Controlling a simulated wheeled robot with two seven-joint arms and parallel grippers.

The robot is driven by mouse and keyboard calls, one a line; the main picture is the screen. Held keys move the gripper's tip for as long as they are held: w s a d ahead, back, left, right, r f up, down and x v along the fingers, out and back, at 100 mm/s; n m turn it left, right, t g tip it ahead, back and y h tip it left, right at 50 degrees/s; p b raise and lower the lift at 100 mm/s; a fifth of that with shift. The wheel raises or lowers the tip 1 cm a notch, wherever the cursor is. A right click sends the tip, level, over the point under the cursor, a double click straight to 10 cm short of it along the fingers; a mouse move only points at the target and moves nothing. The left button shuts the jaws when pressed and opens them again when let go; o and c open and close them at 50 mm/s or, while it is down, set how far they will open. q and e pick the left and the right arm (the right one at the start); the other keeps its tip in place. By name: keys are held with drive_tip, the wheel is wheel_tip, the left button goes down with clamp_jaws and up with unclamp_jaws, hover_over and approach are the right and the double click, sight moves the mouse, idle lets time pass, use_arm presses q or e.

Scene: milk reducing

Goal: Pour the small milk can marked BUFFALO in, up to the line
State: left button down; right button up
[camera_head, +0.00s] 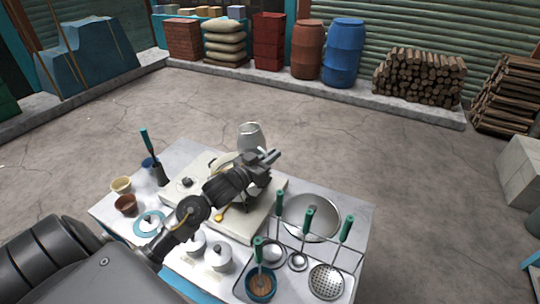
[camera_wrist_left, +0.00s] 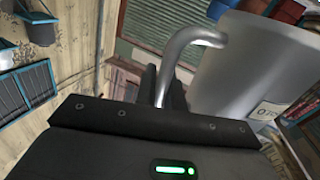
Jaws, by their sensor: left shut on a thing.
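My left gripper (camera_head: 268,157) is above the stove and shut on the curved metal handle (camera_wrist_left: 186,50) of a grey metal can. The can (camera_head: 250,136) shows just beyond the gripper in the head view. It fills the right of the left wrist view (camera_wrist_left: 255,65), with a pale label (camera_wrist_left: 267,114) whose lettering is only partly visible, so I cannot read the name. Two small lidded cans (camera_head: 218,256) stand at the table's near side, partly behind my arm. My arm hides much of the vessel on the stove (camera_head: 200,169). My right gripper is out of view.
A shallow metal bowl (camera_head: 312,216) sits right of the stove. A tray rack with several green-handled ladles and skimmers (camera_head: 327,281) is at the front right. Small cups (camera_head: 121,184) stand at the left. The floor beyond the table is clear.

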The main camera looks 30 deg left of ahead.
sight(263, 144)
use_arm(q)
drive_tip(key=shift+s+d+r+n+p, duration=0.1)
drive_tip(key=shift+d+r+n+p, duration=0.15)
drive_tip(key=shift+r+n+p, duration=0.45)
drive_tip(key=shift+d+r+n+p, duration=0.25)
drive_tip(key=shift+r+n+p, duration=0.35)
drive_tip(key=shift+r+n, duration=0.15)
drive_tip(key=shift+r+n+p, duration=0.25)
drive_tip(key=shift+p, duration=0.05)
drive_tip(key=shift+w+a+f+n, duration=0.15)
drive_tip(key=shift+a+n, duration=0.2)
drive_tip(key=shift+n, duration=1)
drive_tip(key=shift+a+f+n, duration=0.2)
drive_tip(key=shift+a+n, duration=0.15)
drive_tip(key=shift+n, duration=1.05)
drive_tip(key=shift+w+a+f+n, duration=0.15)
drive_tip(key=shift+a+n, duration=0.2)
drive_tip(key=shift+n, duration=1)
drive_tip(key=shift+s+a, duration=0.1)
drive_tip(key=shift+a, duration=0.1)
drive_tip(key=shift+a+r+n, duration=0.15)
drive_tip(key=shift+a+n, duration=0.1)
drive_tip(key=shift+n, duration=0.35)
drive_tip(key=shift+a+r+n, duration=0.1)
drive_tip(key=shift+a+n, duration=0.15)
drive_tip(key=shift+n, duration=0.15)
drive_tip(key=shift+a+n, duration=0.25)
drive_tip(key=shift+n, duration=0.05)
